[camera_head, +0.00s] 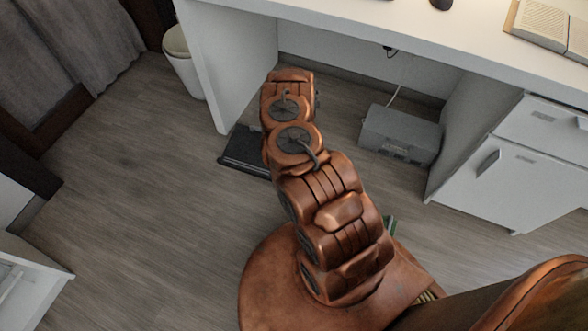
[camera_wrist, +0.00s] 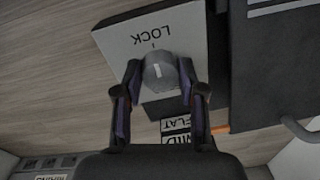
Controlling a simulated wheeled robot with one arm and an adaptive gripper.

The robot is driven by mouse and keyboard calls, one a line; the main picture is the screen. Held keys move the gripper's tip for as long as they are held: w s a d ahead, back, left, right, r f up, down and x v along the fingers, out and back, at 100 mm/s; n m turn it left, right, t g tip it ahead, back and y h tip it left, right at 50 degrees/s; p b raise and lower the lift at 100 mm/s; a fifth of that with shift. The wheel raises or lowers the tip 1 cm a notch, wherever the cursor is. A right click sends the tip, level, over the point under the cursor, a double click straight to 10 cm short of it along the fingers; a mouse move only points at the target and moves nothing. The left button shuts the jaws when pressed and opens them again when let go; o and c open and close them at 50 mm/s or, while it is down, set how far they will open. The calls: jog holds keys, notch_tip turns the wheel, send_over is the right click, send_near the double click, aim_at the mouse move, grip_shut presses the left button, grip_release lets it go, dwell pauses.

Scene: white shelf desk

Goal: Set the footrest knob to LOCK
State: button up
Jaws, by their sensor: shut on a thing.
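The footrest (camera_head: 245,150) is a dark, low platform on the floor under the desk, partly hidden by my arm in the head view. In the wrist view, the grey knob (camera_wrist: 158,72) sits on a light plate (camera_wrist: 175,40) that reads LOCK, upside down in this picture. A light line on the knob's face points roughly along the LOCK side. A label with FLAT and MID lies on the near side. My gripper (camera_wrist: 159,80) has one finger on each side of the knob and is shut on it. The head view hides the gripper behind the arm.
A grey box (camera_head: 400,135) stands on the floor under the desk to the right, with a cable behind it. A desk side panel (camera_head: 222,65) is close to my arm on the left. White drawers (camera_head: 505,180) stand at the right. The floor at the left is clear.

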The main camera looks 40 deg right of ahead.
jog(key=shift+w+d, duration=0.1)
jog(key=shift+d, duration=0.05)
jog(key=o, duration=1.1)
jog(key=shift+o, duration=0.2)
jog(key=shift+r, duration=0.15)
jog(key=shift+r, duration=4.25)
jog(key=shift+s+r, duration=0.2)
jog(key=shift+r, duration=0.6)
jog(key=shift+s+r, duration=0.15)
jog(key=shift+r, duration=0.6)
